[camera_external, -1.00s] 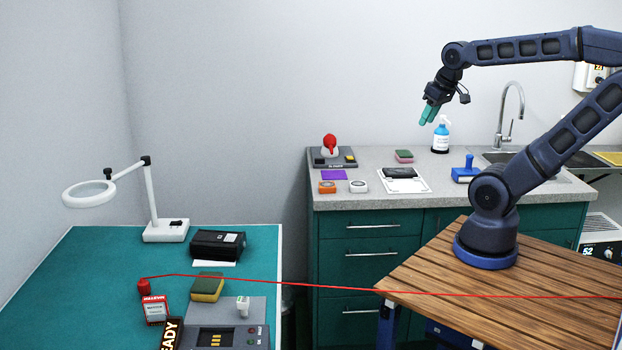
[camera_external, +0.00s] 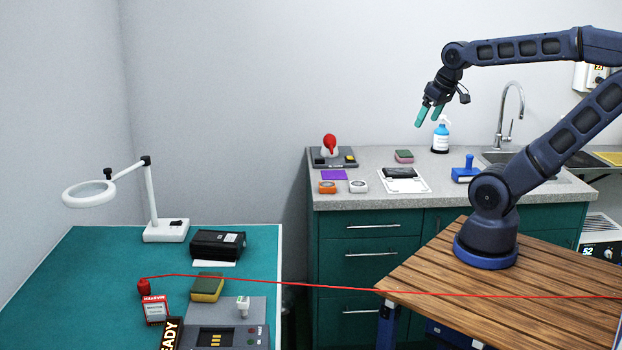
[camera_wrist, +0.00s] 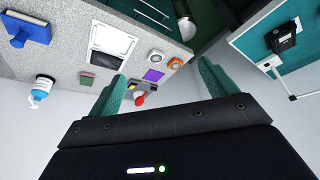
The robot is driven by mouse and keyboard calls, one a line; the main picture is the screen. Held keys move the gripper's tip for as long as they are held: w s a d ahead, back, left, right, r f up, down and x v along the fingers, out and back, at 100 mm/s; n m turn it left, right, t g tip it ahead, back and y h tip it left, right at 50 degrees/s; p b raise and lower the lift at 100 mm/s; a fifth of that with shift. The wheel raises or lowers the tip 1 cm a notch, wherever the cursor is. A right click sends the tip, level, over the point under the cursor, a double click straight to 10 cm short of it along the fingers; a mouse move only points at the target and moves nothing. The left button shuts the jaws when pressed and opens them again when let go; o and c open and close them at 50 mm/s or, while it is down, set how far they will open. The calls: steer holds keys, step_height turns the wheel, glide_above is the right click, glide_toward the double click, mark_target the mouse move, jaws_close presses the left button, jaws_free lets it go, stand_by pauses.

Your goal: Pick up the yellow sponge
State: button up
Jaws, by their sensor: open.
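A yellow sponge with a green layer (camera_external: 207,288) lies on the teal table at the left in the external view, just behind the grey device. A second sponge, pink with a green top (camera_external: 404,156), lies on the grey counter; it also shows in the wrist view (camera_wrist: 87,79). My gripper (camera_external: 428,116) is open and empty, with teal fingers, raised in the air in front of the counter, far up and to the right of the yellow sponge. I cannot make out the yellow sponge in the wrist view.
The grey device (camera_external: 251,312) and a red-and-white box (camera_external: 155,310) are close to the yellow sponge. A magnifier lamp (camera_external: 165,232) and a black box (camera_external: 217,244) stand behind it. A red line (camera_external: 330,286) crosses the view.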

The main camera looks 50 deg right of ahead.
steer(key=w+a+r+n+g, duration=0.1)
steer(key=w+a+r+n, duration=0.1)
steer(key=w+a+n, duration=0.35)
steer(key=w+a+r+n, duration=0.2)
steer(key=w+a, duration=0.5)
steer(key=w, duration=0.3)
steer(key=w+a+f+n+g, duration=0.1)
steer(key=w+a+f+n, duration=0.15)
steer(key=w+a, duration=0.45)
steer(key=w+a+f+n+g, duration=0.15)
steer(key=a+n, duration=0.25)
steer(key=a, duration=0.7)
steer(key=n+g, duration=0.1)
steer(key=n, duration=1.1)
glide_above(207, 281)
step_height(207, 281, down, 23)
step_height(207, 281, down, 10)
steer(key=shift+r, duration=0.1)
